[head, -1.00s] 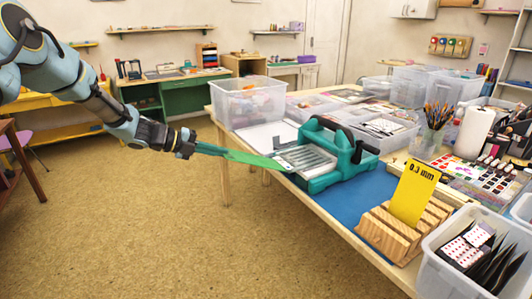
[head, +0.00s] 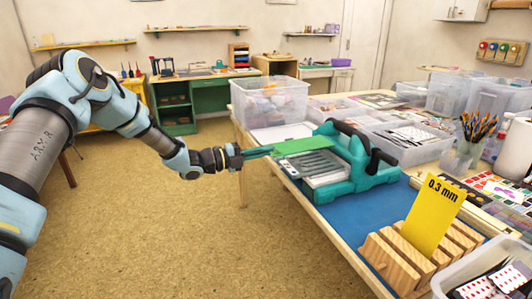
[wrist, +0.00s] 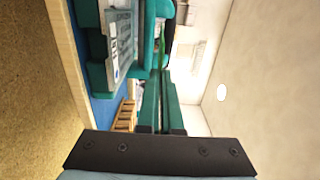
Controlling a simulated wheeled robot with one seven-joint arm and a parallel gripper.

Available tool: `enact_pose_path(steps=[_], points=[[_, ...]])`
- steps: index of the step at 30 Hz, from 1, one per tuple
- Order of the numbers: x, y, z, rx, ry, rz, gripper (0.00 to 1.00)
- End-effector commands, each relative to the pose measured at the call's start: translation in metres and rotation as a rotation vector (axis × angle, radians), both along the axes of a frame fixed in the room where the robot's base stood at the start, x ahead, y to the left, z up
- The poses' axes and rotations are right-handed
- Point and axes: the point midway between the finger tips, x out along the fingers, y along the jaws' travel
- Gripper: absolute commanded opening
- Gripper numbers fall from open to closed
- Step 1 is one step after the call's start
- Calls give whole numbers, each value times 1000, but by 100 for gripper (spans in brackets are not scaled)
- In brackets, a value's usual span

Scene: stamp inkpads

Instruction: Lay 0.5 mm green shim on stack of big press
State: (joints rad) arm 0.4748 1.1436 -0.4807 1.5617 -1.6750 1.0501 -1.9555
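The teal big press (head: 365,165) stands on the table with black crank handles. Its stack of grey plates (head: 318,165) lies on the press's near-left side. My gripper (head: 268,152) is shut on one end of the green shim (head: 306,146). The shim is held out nearly flat over the back part of the stack, toward the press's opening; whether it touches the plates I cannot tell. In the wrist view my gripper's teal fingers (wrist: 160,100) lie close together, the shim shows only as a thin green edge, and the press (wrist: 107,75) is at upper left.
A slotted wooden rack (head: 395,262) holds a yellow 0.3 mm shim (head: 432,215) upright at the table's front. Blue mat (head: 350,210) is bare between press and rack.

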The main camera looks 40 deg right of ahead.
Motion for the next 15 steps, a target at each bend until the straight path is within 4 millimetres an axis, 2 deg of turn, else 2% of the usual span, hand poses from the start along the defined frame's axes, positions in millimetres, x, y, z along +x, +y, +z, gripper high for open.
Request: enact_pose_path(steps=[5, 9, 15], points=[[3, 1, 2, -2, 3, -2, 0], [2, 1, -10, -1, 1, -3, 0], [2, 1, -16, -1, 0, -4, 0]])
